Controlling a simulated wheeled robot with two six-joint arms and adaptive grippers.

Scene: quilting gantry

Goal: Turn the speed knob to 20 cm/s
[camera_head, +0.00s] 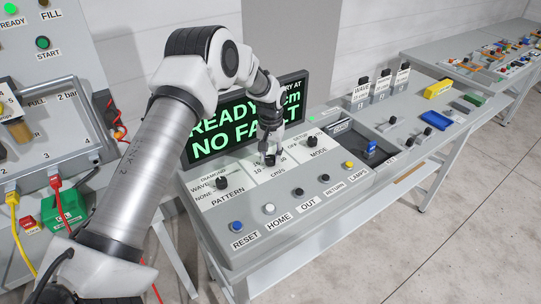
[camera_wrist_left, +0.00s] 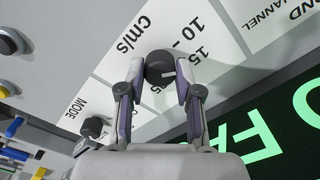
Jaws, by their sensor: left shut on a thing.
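The speed knob (camera_head: 270,160) is a dark round knob on the control panel, above the "cm/s" label. It also shows in the left wrist view (camera_wrist_left: 159,66), with a short white pointer mark on its lower right side. My left gripper (camera_head: 268,152) comes down from above and is shut on the knob, with one finger on each side. In the left wrist view, labels "10" and "15" are readable beside the knob. The fingers cover part of the scale, so I cannot tell exactly which number the pointer meets. My right gripper is not in view.
The pattern knob (camera_head: 221,183) is left of the speed knob and the mode knob (camera_head: 312,143) right of it. A row of buttons, including blue reset (camera_head: 236,226), runs along the front. A display (camera_head: 240,120) reading "READY" and "NO FAULT" stands close behind.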

